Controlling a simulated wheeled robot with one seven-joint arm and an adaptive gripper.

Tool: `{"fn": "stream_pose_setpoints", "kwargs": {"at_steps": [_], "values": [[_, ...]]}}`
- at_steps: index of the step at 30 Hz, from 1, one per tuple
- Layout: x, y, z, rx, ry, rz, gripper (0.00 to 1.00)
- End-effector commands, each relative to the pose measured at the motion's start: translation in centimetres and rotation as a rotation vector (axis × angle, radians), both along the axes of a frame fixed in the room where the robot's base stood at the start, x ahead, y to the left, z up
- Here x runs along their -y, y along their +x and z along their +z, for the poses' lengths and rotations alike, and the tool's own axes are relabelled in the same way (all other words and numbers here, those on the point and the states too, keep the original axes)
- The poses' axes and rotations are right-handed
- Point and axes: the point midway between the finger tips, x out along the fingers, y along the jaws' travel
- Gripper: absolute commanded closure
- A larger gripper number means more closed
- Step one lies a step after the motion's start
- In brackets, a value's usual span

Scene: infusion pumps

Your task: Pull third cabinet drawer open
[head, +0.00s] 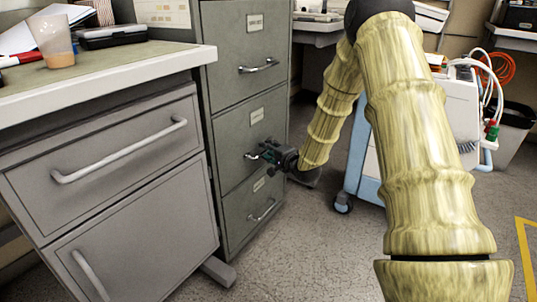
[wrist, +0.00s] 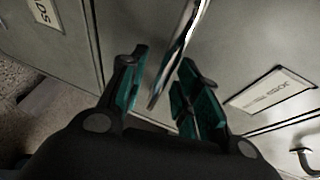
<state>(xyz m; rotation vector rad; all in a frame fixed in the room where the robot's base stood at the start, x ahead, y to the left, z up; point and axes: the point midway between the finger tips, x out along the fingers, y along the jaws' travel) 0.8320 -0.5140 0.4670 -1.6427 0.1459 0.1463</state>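The grey-green filing cabinet (head: 210,130) shows three drawers in the head view; its top is cut off, so I cannot count drawers from the top. The middle visible drawer (head: 232,128) has a metal bar handle, and my gripper (head: 268,154) is at that handle's right part. In the wrist view the handle (wrist: 180,50) runs between the two green-padded fingers of my gripper (wrist: 158,95), with gaps on both sides. The fingers are open. The drawer looks shut. The lowest visible drawer (head: 240,208) and upper visible drawer (head: 232,45) also look shut.
A grey desk cabinet (head: 120,200) with a drawer and door stands at the left, its worktop (head: 130,65) holding a cup (head: 55,45). A white and blue medical cart (head: 455,105) stands behind my arm at the right. The floor (head: 300,250) before the cabinet is clear.

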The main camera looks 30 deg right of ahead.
Motion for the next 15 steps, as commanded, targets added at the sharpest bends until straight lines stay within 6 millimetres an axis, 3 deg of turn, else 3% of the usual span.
{"fn": "stream_pose_setpoints", "kwargs": {"at_steps": [11, 15], "values": [[0.03, 0.38, -0.08, -0.001, 0.000, -0.001, 0.68], [0.05, 0.36, -0.08, -0.001, 0.000, -0.001, 0.93]]}}
